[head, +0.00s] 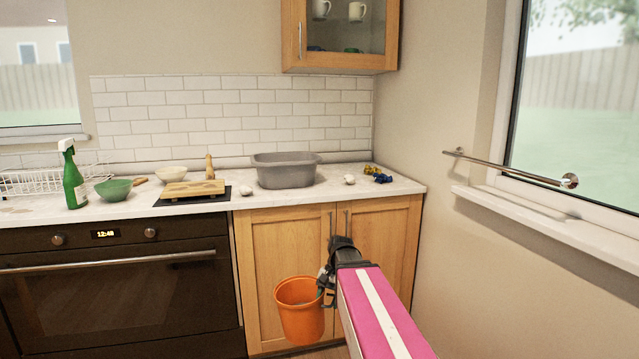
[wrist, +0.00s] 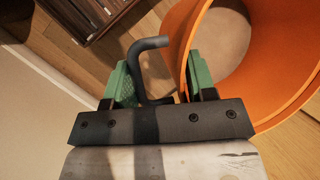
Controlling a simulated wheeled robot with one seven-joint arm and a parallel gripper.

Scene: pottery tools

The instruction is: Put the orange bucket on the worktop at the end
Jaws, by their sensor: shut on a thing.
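The orange bucket (head: 301,318) is upright in front of the wooden cupboard doors, below worktop height. My gripper (head: 328,278) is at its right rim in the head view. In the wrist view the bucket (wrist: 178,30) fills the upper right. The exact contact is partly hidden. The pale worktop (head: 405,186) runs along the back wall and ends at the right wall.
On the worktop are a grey basin (head: 286,172), blue and yellow small items (head: 378,175), a white lump (head: 349,179), a wooden board (head: 194,188), bowls and a green spray bottle (head: 74,180). A wall cabinet (head: 341,38) hangs above. A metal rail (head: 510,168) is on the right wall.

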